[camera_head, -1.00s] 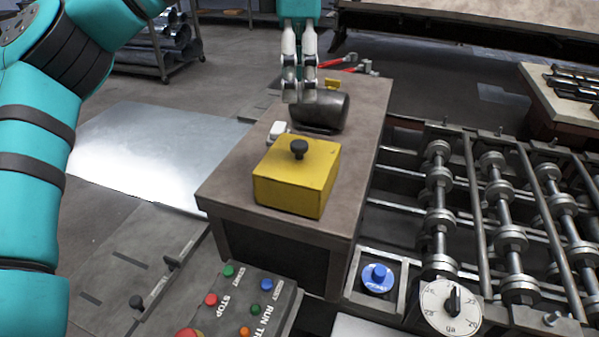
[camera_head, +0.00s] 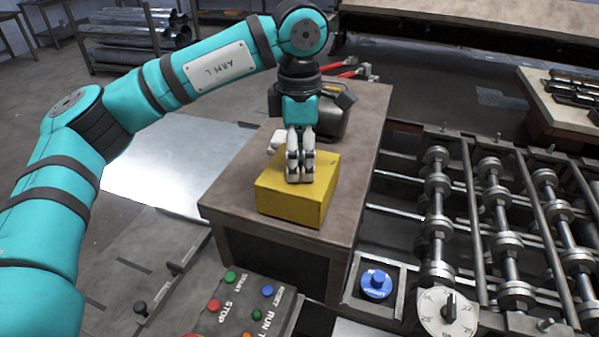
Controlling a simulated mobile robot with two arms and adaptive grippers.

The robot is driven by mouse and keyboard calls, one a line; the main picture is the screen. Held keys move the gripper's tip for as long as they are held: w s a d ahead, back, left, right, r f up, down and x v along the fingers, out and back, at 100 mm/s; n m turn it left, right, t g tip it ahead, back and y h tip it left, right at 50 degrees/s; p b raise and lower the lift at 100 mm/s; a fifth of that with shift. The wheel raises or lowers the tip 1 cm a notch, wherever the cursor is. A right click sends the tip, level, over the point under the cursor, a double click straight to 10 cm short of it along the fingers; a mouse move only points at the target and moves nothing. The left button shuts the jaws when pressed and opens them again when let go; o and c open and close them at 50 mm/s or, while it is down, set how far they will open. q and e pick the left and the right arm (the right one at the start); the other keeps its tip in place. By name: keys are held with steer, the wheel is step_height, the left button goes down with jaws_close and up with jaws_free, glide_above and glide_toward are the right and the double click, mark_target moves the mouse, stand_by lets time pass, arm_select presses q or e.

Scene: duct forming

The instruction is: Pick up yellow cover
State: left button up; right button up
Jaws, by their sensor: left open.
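The yellow cover (camera_head: 293,204) is a box-shaped piece on the near part of the brown table (camera_head: 225,197). My left gripper (camera_head: 300,180) points down at the middle of its top, fingers at or just above it. The cover's black knob is hidden behind the fingers. The gripper is open, though its fingers look close together from here; I cannot tell whether they touch the knob. My right gripper is not in view.
A dark metal cylinder (camera_head: 336,118) and red-handled tools (camera_head: 352,72) lie farther back on the table. A roller machine (camera_head: 505,240) stands to the right. A control panel (camera_head: 245,302) and a blue knob (camera_head: 376,283) are in front.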

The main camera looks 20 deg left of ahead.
arm_select(q)
jaws_close()
stand_by(0.3)
steer(key=shift+r, duration=0.15)
stand_by(0.3)
